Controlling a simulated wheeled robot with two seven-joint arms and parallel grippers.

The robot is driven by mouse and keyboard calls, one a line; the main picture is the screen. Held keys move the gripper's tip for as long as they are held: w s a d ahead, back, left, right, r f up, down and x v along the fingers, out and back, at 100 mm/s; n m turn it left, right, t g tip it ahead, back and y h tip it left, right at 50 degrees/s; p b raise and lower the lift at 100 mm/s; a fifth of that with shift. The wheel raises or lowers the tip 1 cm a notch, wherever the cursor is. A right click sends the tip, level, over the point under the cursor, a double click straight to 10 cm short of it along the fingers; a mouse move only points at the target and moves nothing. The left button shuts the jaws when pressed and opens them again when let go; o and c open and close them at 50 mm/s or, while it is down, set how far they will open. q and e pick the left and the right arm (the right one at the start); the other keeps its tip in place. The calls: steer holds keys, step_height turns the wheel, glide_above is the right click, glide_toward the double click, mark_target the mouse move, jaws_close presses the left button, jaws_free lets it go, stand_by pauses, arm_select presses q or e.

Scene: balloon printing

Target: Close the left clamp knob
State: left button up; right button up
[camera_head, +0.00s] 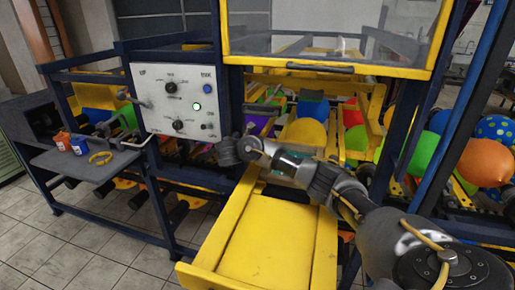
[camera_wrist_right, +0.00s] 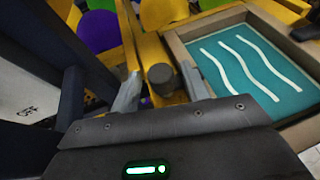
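A dark round knob (camera_wrist_right: 161,76) stands on the yellow frame in the right wrist view, beside the wooden frame (camera_wrist_right: 180,50) of a teal screen with white wavy lines (camera_wrist_right: 250,62). My right gripper (camera_wrist_right: 162,92) is open. Its two grey fingers lie to the left and right of the knob, with visible gaps, and I cannot tell the depth between them. In the head view my right arm reaches in from the right, and its gripper end (camera_head: 240,150) is beside the control panel. It hides the knob there. My left gripper is not in view.
The control panel (camera_head: 180,101) stands close left of my right gripper. A yellow-framed clear guard (camera_head: 335,68) is above, and a flat yellow tray (camera_head: 268,245) lies below. Balloons (camera_head: 486,162) crowd the right side. A side table (camera_head: 100,165) holds small cups.

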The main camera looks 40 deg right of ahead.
steer(key=shift+o, duration=0.3)
steer(key=v, duration=0.2)
steer(key=b+v, duration=0.1)
steer(key=v, duration=0.2)
steer(key=shift+a+f, duration=0.15)
steer(key=shift+f, duration=0.05)
steer(key=r+p, duration=0.1)
steer(key=a+r+p, duration=0.1)
steer(key=shift+s+a+r+p, duration=0.15)
steer(key=shift+s+p, duration=0.1)
steer(key=shift+p, duration=0.05)
steer(key=p+v, duration=0.1)
steer(key=p, duration=0.1)
steer(key=p+v, duration=0.2)
steer(key=shift+s+f+p, duration=0.1)
steer(key=shift+f+p, duration=0.15)
steer(key=shift+p, duration=0.1)
steer(key=shift+a+f+p, duration=0.1)
steer(key=shift+a+p, duration=0.2)
steer(key=shift+p, duration=0.1)
steer(key=shift+s+a+f, duration=0.1)
steer(key=shift+a, duration=0.05)
